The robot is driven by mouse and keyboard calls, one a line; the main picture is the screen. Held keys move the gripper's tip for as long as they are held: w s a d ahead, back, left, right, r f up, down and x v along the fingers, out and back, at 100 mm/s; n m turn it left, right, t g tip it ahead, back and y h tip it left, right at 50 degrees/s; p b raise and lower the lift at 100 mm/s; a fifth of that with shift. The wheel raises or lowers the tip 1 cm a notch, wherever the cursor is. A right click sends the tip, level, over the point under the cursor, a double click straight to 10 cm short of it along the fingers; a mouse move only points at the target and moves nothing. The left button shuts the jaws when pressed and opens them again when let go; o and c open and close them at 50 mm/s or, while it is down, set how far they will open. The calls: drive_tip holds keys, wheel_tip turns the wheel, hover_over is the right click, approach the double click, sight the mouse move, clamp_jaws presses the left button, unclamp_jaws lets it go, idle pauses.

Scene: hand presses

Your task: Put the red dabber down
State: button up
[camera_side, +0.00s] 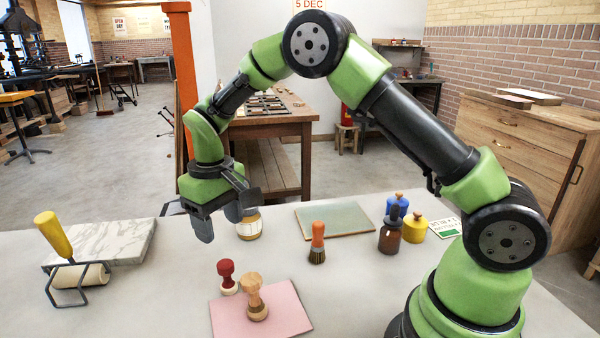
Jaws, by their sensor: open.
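The red dabber (227,273) has a red knob handle and a pale round base. It stands upright by the back left edge of the pink sheet (285,312); I cannot tell whether its base touches the sheet. My gripper (222,216) is open and empty, above the table behind the dabber and apart from it. A wooden dabber (255,299) stands upright on the pink sheet, just right of the red one.
A jar (249,225) stands close beside my gripper. A brush (317,243), a green mat (335,220), a brown bottle (391,234) and blue and yellow pots are to the right. A marble slab (120,240) and yellow-handled roller (68,262) are left.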

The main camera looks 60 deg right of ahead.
drive_tip(key=s+d+r+m+t+y, duration=0.1)
drive_tip(key=s+r+m+t, duration=0.2)
drive_tip(key=s+r, duration=1.3)
drive_tip(key=shift+d+r+t+y, duration=0.35)
drive_tip(key=shift+r+t, duration=0.45)
drive_tip(key=shift+t, duration=0.3)
drive_tip(key=shift+o, duration=0.4)
drive_tip(key=s+m+t, duration=0.1)
drive_tip(key=s+t, duration=0.1)
drive_tip(key=s, duration=0.5)
drive_tip(key=shift+s+f, duration=0.2)
drive_tip(key=shift+f, duration=0.05)
